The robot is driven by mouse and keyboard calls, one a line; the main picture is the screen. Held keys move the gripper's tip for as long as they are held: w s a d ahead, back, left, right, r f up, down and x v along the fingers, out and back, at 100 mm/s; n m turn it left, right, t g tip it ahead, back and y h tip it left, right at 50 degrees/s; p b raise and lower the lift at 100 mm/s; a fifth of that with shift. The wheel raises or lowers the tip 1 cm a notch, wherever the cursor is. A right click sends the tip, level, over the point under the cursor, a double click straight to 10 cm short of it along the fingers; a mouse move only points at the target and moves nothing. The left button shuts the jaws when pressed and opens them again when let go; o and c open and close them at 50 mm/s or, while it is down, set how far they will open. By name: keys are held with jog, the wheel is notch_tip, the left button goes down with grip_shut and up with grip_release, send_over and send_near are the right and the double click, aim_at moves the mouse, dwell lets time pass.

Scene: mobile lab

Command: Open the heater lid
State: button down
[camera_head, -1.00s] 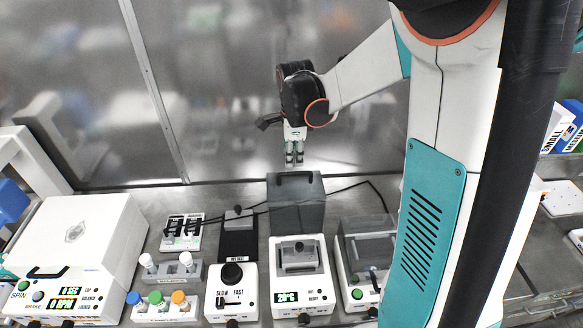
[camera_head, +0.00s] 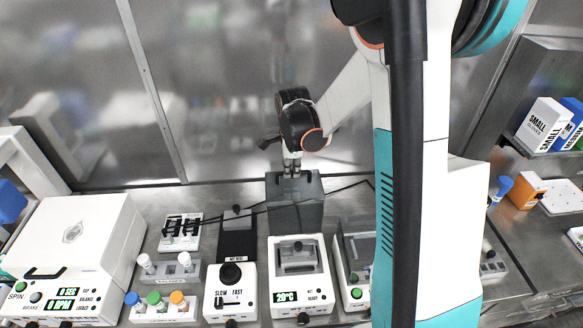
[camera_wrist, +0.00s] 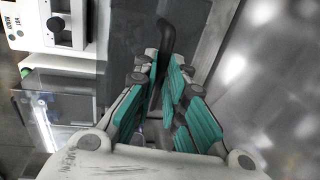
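The heater (camera_head: 300,297) is a white unit with a green 20°C display and a grey block in its top. Its dark grey lid (camera_head: 296,215) stands upright behind it, so the block is exposed. My gripper (camera_head: 291,172) points down at the lid's top edge. In the wrist view, my gripper (camera_wrist: 165,65) has its two teal-padded fingers on either side of the lid's black handle (camera_wrist: 167,38), with a narrow gap between them. The dark lid panel also shows in the wrist view (camera_wrist: 123,45). Contact with the handle is unclear.
A shaker (camera_head: 230,295) with a black knob stands left of the heater. A similar unit with a clear grey cover (camera_head: 360,250) stands close on the right, partly hidden by my arm. A white centrifuge (camera_head: 80,235) is at far left. A metal wall rises behind.

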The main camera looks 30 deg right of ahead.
jog(key=s+a+r+t+h+b, duration=0.1)
jog(key=s+a+t+b, duration=0.1)
jog(key=s, duration=0.6)
jog(key=shift+a+t, duration=0.65)
jog(key=shift+t, duration=0.25)
jog(key=shift+r, duration=0.1)
jog(key=c, duration=1.7)
grip_release()
jog(key=shift+o, duration=0.2)
jog(key=shift+r, duration=0.1)
jog(key=v, duration=1.1)
jog(key=shift+s+a+r, duration=0.2)
jog(key=shift+a+r, duration=0.05)
jog(key=shift+r, duration=0.05)
